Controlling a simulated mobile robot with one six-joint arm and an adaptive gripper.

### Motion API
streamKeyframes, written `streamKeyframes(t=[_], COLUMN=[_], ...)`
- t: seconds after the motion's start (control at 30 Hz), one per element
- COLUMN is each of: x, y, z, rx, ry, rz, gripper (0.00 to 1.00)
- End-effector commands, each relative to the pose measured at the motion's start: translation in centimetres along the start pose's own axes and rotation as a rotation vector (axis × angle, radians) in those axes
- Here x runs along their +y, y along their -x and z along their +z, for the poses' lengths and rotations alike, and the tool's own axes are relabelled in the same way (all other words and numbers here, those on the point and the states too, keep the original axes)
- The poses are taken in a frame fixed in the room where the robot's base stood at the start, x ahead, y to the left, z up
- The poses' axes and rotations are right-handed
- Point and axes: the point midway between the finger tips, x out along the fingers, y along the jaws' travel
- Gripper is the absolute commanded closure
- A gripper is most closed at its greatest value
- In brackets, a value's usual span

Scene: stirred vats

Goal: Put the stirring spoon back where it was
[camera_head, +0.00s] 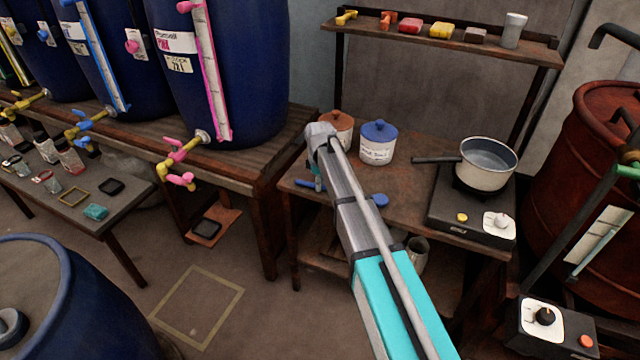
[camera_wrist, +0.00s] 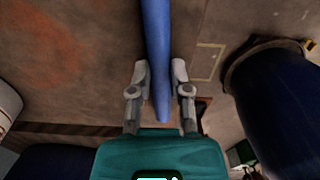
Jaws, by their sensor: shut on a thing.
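The blue stirring spoon (camera_wrist: 156,35) runs lengthwise between the two grey fingers of my gripper (camera_wrist: 157,85) in the wrist view, and my gripper is shut on it. In the head view, my arm covers the gripper and the middle of the spoon. One blue end (camera_head: 306,184) shows left of my arm and a rounded blue end (camera_head: 379,200) shows right of it. The spoon lies over the front part of the brown bench (camera_head: 410,185). I cannot tell whether it touches the bench top.
A white jar with a blue lid (camera_head: 377,145) and a brown-lidded jar (camera_head: 341,124) stand behind my arm. A saucepan (camera_head: 487,165) sits on a hotplate (camera_head: 460,215), its handle pointing left. A shelf (camera_head: 450,45) holds small coloured items. A red drum (camera_head: 610,150) stands at right.

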Motion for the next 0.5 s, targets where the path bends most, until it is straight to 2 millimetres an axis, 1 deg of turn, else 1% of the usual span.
streamKeyframes(t=[0.5], x=[0.0], y=[-0.3], z=[0.0], rx=[0.0], ry=[0.0], rz=[0.0], gripper=[1.0])
